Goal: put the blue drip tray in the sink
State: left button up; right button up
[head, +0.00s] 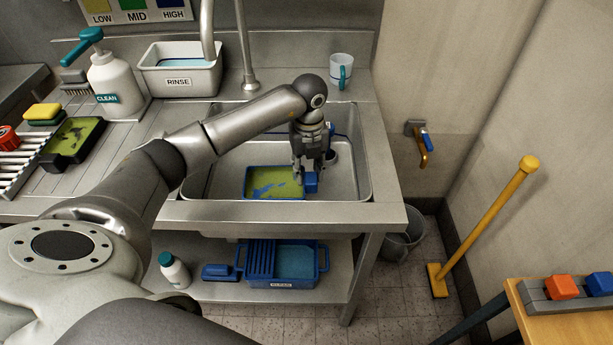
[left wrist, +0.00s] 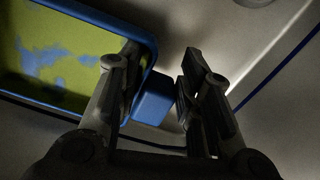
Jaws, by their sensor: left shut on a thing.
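The blue drip tray (head: 272,184) is inside the sink basin (head: 350,181), near its front. Its blue rim surrounds a yellow-green surface with blue patches. In the left wrist view the tray (left wrist: 60,62) fills the upper left, with a blue tab handle (left wrist: 152,107) at its near corner. My left gripper (head: 307,174) points down into the basin and is shut on the tab at the tray's right end. Its fingers (left wrist: 157,95) stand on both sides of the tab. I cannot tell whether the tray touches the basin floor. My right gripper is not in view.
A faucet (head: 247,60), rinse tub (head: 180,72) and mug (head: 341,70) stand behind the basin. A soap bottle (head: 112,85), sponge (head: 43,113) and dark tray (head: 75,138) are on the left drainboard. A blue bin (head: 285,262) sits on the lower shelf.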

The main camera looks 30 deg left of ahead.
pick_arm(q)
notch_tip(320, 180, down, 4)
jog(key=shift+r, duration=0.15)
jog(key=o, duration=1.1)
notch_tip(320, 180, up, 12)
jog(key=p, duration=0.9)
